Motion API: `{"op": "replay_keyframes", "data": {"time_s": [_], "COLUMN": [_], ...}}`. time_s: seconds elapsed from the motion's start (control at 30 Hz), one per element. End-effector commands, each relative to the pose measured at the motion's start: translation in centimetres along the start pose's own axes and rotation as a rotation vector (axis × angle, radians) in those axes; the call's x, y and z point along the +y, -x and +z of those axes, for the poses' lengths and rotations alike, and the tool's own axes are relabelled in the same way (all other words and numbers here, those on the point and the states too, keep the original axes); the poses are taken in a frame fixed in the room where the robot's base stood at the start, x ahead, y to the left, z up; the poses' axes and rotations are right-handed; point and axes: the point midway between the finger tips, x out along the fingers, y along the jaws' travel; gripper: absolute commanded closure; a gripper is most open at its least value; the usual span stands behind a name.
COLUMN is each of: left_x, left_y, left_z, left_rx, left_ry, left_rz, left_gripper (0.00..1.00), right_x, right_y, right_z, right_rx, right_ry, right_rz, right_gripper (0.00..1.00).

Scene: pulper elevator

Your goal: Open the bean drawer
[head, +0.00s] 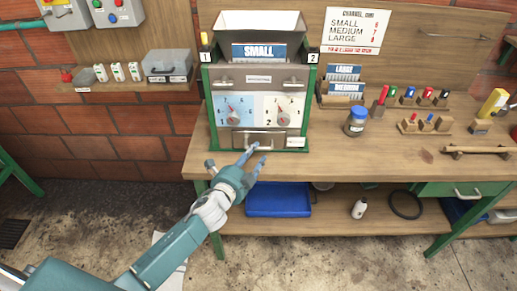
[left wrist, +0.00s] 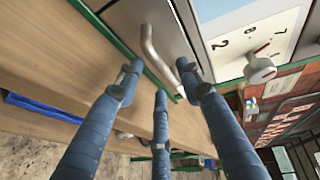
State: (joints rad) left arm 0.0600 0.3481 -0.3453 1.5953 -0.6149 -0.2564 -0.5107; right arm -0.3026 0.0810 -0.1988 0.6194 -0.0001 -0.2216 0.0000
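The green and grey pulper machine (head: 210,110) stands on the wooden bench. Its low grey drawer (head: 281,136) has a metal bar handle, seen close in the left wrist view (left wrist: 151,45); the drawer looks closed. A wider grey panel (head: 259,78) with two handles and a small label is higher up, above the two dials. My left gripper (head: 257,152) is in front of the low drawer. In the left wrist view its three fingers (left wrist: 158,75) are spread near the handle, with nothing between them. Whether a finger touches the handle I cannot tell. My right gripper is not in view.
A jar with a blue lid (head: 356,121) and small coloured tools stand to the right on the bench (head: 340,158). A blue tray (head: 278,200) is on the lower shelf. A green drawer (head: 462,188) is at the right. Floor before the bench is mostly free.

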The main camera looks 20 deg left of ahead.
Motion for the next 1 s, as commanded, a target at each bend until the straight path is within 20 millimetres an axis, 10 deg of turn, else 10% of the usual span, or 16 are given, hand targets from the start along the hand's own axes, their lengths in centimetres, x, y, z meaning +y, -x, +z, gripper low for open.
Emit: {"op": "replay_keyframes", "data": {"time_s": [0.6,0.8,1.0], "left_x": [0.1,0.1,0.1], "left_y": [-3.9,-3.9,-3.8], "left_z": [-0.1,0.0,-0.1], "left_rx": [0.001,0.001,0.000], "left_ry": [0.002,0.002,0.002], "left_rz": [0.001,0.001,0.002], "left_gripper": [0.63,1.00,1.00], "right_x": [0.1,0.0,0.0], "right_y": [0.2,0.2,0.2], "right_z": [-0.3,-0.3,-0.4], "right_rx": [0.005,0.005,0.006], "right_ry": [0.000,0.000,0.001], "right_rz": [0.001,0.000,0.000], "right_gripper": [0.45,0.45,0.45]}}
